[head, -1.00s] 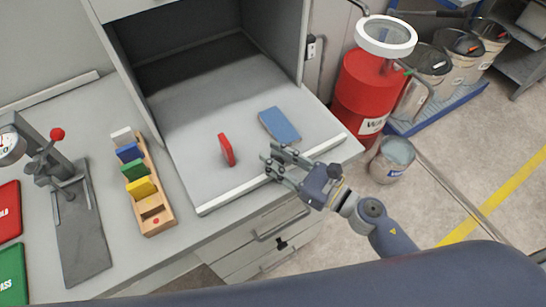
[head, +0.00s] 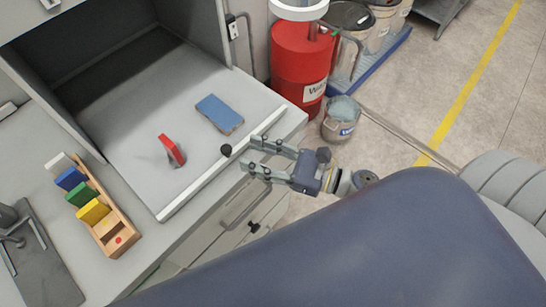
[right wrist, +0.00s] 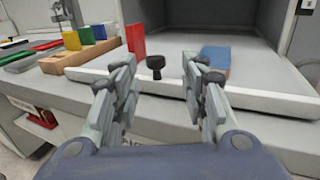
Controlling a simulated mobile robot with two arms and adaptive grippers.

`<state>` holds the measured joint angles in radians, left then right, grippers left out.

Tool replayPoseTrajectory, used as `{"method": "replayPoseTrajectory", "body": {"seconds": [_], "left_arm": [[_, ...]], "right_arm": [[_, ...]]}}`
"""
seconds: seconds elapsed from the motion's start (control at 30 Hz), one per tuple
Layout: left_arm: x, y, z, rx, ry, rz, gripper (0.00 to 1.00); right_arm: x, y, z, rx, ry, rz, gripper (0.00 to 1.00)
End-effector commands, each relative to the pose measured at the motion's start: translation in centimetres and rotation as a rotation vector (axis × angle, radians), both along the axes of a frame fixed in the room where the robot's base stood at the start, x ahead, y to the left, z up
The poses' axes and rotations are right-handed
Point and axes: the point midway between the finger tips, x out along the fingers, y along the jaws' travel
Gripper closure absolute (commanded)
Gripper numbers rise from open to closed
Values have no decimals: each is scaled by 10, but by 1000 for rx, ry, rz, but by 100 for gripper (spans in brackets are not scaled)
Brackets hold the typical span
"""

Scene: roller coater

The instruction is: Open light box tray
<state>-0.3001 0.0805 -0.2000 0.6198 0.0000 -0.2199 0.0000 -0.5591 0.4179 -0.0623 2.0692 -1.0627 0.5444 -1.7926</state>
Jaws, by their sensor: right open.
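The light box tray (head: 118,133) is a flat grey panel with a raised white front lip (head: 222,163), lying in the mouth of the grey box. A small black knob (head: 226,150) stands at the lip. It also shows in the right wrist view (right wrist: 155,66), centred between the fingers. My right gripper (head: 246,155) is open and empty just outside the lip, its fingertips pointing at the knob. In the right wrist view, no contact with the knob is clear. My left gripper is not in view.
A red block (head: 171,150) and a blue block (head: 219,114) are on the tray. A wooden rack (head: 122,222) with coloured blocks stands to the left. Drawers with handles (head: 241,204) are below. A red drum (head: 300,65) and a bucket (head: 341,119) stand at the right.

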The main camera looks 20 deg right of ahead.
Motion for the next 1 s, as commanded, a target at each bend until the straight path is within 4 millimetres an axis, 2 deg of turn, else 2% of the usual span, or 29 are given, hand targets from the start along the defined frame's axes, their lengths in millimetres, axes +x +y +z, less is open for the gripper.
{"method": "replayPoseTrajectory", "body": {"seconds": [0.13,0.33,1.0], "left_arm": [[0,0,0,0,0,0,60],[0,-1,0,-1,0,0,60],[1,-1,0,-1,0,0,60]], "right_arm": [[-15,-16,-1,0,3,-3,60],[-25,-26,0,1,0,-1,60],[-23,-29,2,18,10,-19,60]]}}
